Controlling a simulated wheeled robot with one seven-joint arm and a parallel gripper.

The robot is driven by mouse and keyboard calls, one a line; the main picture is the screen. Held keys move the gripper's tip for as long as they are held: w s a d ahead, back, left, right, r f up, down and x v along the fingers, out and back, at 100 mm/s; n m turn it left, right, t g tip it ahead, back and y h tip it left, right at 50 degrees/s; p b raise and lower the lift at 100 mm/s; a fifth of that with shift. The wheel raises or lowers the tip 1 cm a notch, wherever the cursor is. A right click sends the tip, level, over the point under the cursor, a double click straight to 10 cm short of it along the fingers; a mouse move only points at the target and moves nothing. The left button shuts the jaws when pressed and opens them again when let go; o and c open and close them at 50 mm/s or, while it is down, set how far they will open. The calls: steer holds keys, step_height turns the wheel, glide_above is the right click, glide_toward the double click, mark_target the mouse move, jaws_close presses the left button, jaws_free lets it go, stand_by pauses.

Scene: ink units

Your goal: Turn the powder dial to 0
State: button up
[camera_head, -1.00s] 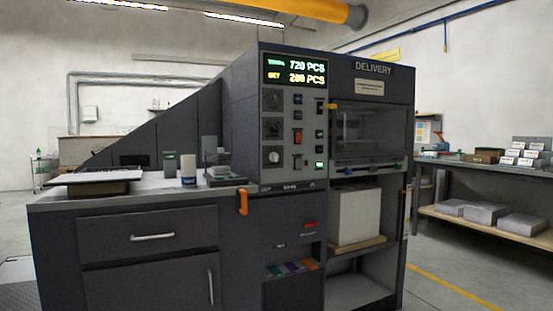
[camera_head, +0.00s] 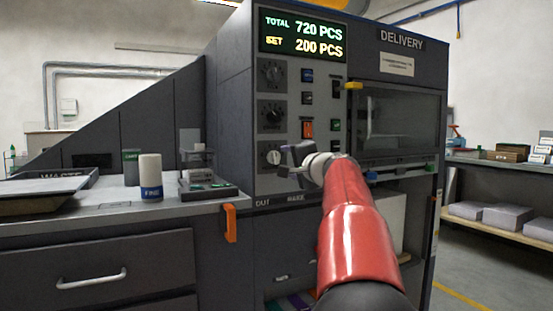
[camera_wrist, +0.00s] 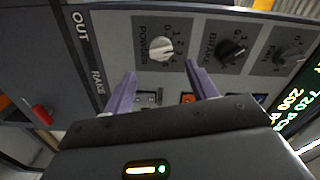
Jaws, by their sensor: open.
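The powder dial is a white knob on a dark square plate, with small numbers around it. It is the lowest of three dials on the grey panel in the head view (camera_head: 273,157) and sits top centre in the wrist view (camera_wrist: 160,49). Which number it points to is too small to tell. My gripper (camera_wrist: 160,75) is open and empty, its two purple-grey fingers apart and pointing at the panel just below the dial in the wrist view. In the head view my gripper (camera_head: 284,161) is close beside the dial, on its right; contact cannot be told.
Two dark dials, brake (camera_wrist: 228,48) and fan (camera_wrist: 288,57), line up with the powder dial. Buttons and switches (camera_head: 308,129) are close to its right. An orange handle (camera_head: 231,223) sticks out at the counter's edge. A display (camera_head: 302,36) reads 720 and 200 PCS.

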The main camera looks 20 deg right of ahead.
mark_target(277, 158)
steer(key=w+p, duration=0.1)
steer(key=w, duration=0.2)
steer(key=w+p, duration=0.1)
steer(key=w, duration=0.3)
steer(key=shift+w+a+r+p, duration=0.15)
steer(key=shift+w+p, duration=0.15)
steer(key=shift+p, duration=0.05)
steer(key=c, duration=1)
